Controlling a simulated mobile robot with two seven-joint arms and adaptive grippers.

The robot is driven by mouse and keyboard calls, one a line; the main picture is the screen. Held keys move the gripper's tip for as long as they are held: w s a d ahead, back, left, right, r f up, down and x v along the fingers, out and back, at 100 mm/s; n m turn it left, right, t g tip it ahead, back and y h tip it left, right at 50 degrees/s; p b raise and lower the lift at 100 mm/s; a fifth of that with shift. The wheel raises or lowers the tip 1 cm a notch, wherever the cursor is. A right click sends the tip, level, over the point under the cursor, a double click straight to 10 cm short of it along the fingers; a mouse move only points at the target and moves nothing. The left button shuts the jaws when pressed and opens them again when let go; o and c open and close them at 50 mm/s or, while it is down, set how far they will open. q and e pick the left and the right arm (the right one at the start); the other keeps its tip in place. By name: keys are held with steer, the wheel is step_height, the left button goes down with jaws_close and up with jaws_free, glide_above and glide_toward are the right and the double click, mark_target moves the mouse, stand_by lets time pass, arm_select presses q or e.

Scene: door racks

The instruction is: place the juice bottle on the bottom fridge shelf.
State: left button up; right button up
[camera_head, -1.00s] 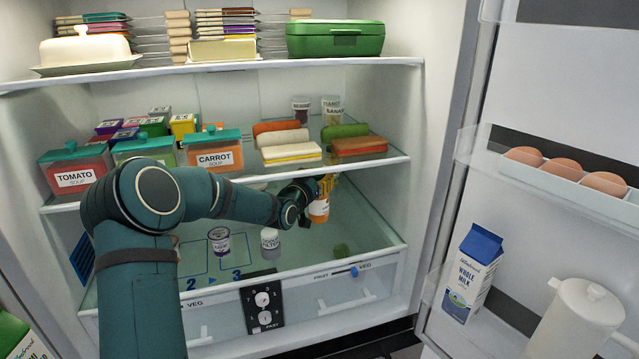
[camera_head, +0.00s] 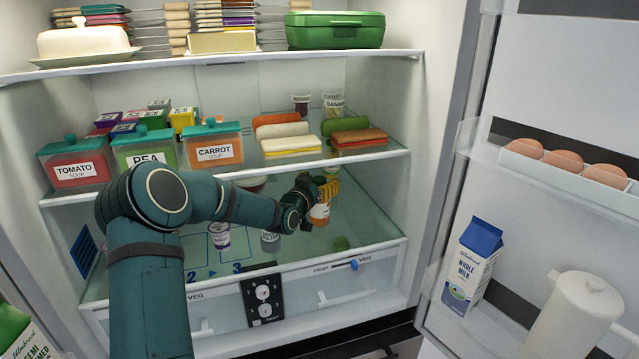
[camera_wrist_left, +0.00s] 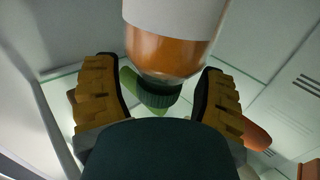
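The juice bottle (camera_head: 320,212) is orange with a white label. It is in the lower compartment of the fridge, over the right part of the bottom shelf (camera_head: 360,222). My left gripper (camera_head: 328,190) has its yellow fingers around it. In the left wrist view the bottle (camera_wrist_left: 175,45) sits between the two ribbed fingers, with its dark green cap towards my palm. I cannot tell whether its base touches the shelf. My right gripper is not in view.
A white cup (camera_head: 219,235) and a small jar (camera_head: 270,242) stand left of the bottle. The shelf above holds soup containers (camera_head: 213,145) and sandwiches (camera_head: 290,145). The open door at right carries eggs (camera_head: 563,161), a milk carton (camera_head: 473,265) and a white jug (camera_head: 575,312).

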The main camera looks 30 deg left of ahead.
arm_select(q)
steer(key=shift+r, duration=0.15)
steer(key=shift+s, duration=0.35)
steer(key=s+d, duration=0.1)
steer(key=s, duration=1)
steer(key=shift+s+b, duration=0.15)
steer(key=shift+b, duration=0.3)
